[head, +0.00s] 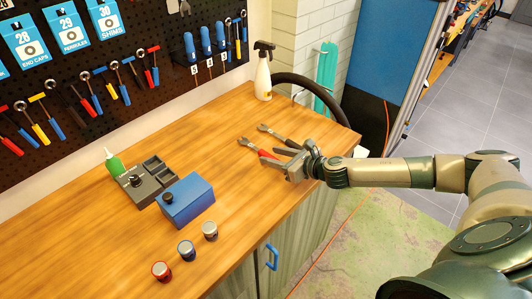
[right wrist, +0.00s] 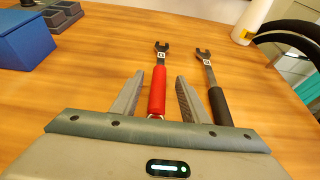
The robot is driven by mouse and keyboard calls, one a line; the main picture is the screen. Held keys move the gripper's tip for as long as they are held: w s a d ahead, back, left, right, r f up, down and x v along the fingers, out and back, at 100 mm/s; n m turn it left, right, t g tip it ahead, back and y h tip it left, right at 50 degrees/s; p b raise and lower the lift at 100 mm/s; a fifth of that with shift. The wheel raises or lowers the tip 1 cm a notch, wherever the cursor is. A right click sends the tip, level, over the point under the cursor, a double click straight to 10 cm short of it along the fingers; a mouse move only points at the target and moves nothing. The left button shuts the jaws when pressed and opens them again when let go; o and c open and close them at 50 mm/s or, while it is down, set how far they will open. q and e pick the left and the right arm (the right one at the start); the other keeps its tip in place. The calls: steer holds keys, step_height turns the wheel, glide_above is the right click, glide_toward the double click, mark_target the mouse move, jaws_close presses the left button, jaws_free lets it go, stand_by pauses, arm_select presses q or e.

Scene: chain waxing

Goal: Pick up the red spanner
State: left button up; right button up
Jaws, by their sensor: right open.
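The red spanner (right wrist: 158,85) lies flat on the wooden bench, its red handle toward me and its dark open-ended head pointing away. In the head view its red handle (head: 267,153) shows just beyond my gripper. My right gripper (right wrist: 158,92) is open, with one finger on each side of the red handle and gaps visible on both sides. In the head view my right gripper (head: 287,158) is low over the bench; whether it touches the wood is unclear. A black-handled spanner (right wrist: 218,100) lies to the right, outside the fingers. My left gripper is not in view.
Three round knobs (head: 186,250) sit near the front edge. A spray bottle (head: 263,78) stands at the back. The bench (head: 110,235) is clear at lower left.

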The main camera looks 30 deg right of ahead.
steer(key=shift+x, duration=0.95)
steer(key=shift+s, duration=0.1)
jaws_close()
